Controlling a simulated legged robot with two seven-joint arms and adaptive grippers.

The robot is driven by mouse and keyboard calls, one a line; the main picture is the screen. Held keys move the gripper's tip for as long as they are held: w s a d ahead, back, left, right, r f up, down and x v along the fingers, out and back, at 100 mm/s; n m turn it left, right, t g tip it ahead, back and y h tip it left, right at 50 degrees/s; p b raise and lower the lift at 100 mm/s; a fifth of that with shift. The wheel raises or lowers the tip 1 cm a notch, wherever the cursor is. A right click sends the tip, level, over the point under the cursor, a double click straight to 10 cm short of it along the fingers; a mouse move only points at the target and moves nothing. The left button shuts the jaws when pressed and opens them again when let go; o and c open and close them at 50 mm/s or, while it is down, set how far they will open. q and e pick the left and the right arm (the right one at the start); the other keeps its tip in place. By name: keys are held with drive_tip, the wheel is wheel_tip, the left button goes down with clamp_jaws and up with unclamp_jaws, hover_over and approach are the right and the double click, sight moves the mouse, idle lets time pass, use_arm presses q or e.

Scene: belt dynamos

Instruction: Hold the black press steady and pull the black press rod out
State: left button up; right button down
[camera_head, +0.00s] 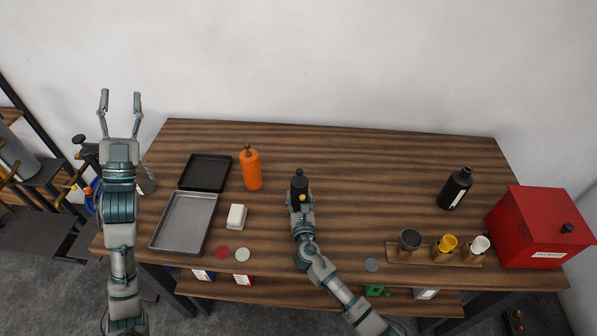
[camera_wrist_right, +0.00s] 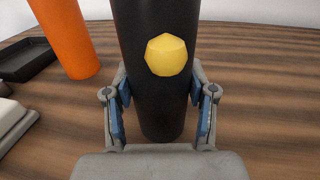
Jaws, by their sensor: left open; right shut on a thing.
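The black press (camera_head: 299,184) stands upright near the middle of the table, with its dark rod knob (camera_head: 298,172) on top in the head view. In the right wrist view the black press (camera_wrist_right: 152,100) fills the middle, with a yellow faceted knob (camera_wrist_right: 167,55) on its side. My right gripper (camera_wrist_right: 160,108) is shut on the press, one finger on each side of its lower body. The rod is out of the wrist view. My left gripper (camera_head: 120,100) is open and empty, raised at the table's far left, well away from the press.
An orange bottle-like press (camera_head: 251,170) stands left of the black press. A black tray (camera_head: 205,172), a grey tray (camera_head: 184,222) and a white block (camera_head: 236,216) lie further left. At right are a black bottle (camera_head: 455,188), a cup rack (camera_head: 432,256) and a red box (camera_head: 540,228).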

use_arm(q)
drive_tip(key=w+d+f+n+g+h, duration=0.1)
drive_tip(key=w+d+f+g, duration=0.15)
drive_tip(key=d+f, duration=0.35)
drive_tip(key=w+d+f+g+h, duration=0.2)
drive_tip(key=w+d+f, duration=0.15)
drive_tip(key=f, duration=0.45)
drive_tip(key=g+h, duration=0.5)
drive_tip(key=g, duration=0.2)
approach(297, 174)
drive_tip(key=shift+n, duration=0.4)
drive_tip(key=x, duration=0.9)
drive_tip(key=shift+w+d, duration=0.15)
drive_tip(key=shift+d, duration=0.05)
drive_tip(key=shift+x, duration=0.75)
clamp_jaws()
